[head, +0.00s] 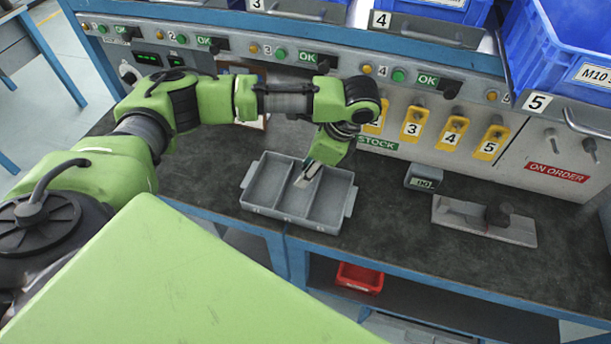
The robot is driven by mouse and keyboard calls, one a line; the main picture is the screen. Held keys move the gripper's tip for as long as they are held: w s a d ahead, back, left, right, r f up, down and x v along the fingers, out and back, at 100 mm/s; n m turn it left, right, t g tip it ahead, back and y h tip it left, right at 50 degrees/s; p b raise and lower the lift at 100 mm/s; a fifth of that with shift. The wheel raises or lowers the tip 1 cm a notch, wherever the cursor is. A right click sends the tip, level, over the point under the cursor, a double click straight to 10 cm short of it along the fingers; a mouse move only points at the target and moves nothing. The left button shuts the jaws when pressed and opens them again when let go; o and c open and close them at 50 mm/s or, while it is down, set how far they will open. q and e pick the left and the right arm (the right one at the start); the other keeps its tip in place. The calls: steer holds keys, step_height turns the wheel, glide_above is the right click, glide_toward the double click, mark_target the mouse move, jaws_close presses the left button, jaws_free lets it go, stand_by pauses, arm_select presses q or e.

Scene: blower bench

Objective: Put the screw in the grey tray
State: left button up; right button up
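The grey tray (334,229) sits on the dark bench top and is split by dividers into compartments. My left arm reaches in from the left, and its gripper (306,176) points down over the middle compartment of the tray. The fingers are small and partly hidden by the wrist, so I cannot tell whether they are open or shut, or whether they hold anything. I cannot make out a screw anywhere. The left and right compartments look empty. My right gripper is not in view.
A small dark grey box (422,179) and a grey fixture with a dark knob (484,222) stand right of the tray. Yellow numbered tags (413,122) hang on the panel behind. Blue bins (565,50) stand above. A red bin (360,278) is on the lower shelf.

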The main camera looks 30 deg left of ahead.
arm_select(q)
steer(key=shift+w+a+f, duration=0.3)
steer(key=shift+a+f, duration=0.05)
steer(key=shift+f, duration=0.2)
steer(key=shift+w+a+f, duration=0.1)
steer(key=shift+a+f, duration=0.05)
steer(key=shift+f, duration=1.6)
steer(key=shift+p, duration=0.3)
steer(key=o, duration=0.8)
steer(key=shift+f, duration=0.15)
steer(key=v, duration=1.2)
steer(key=shift+b, duration=0.4)
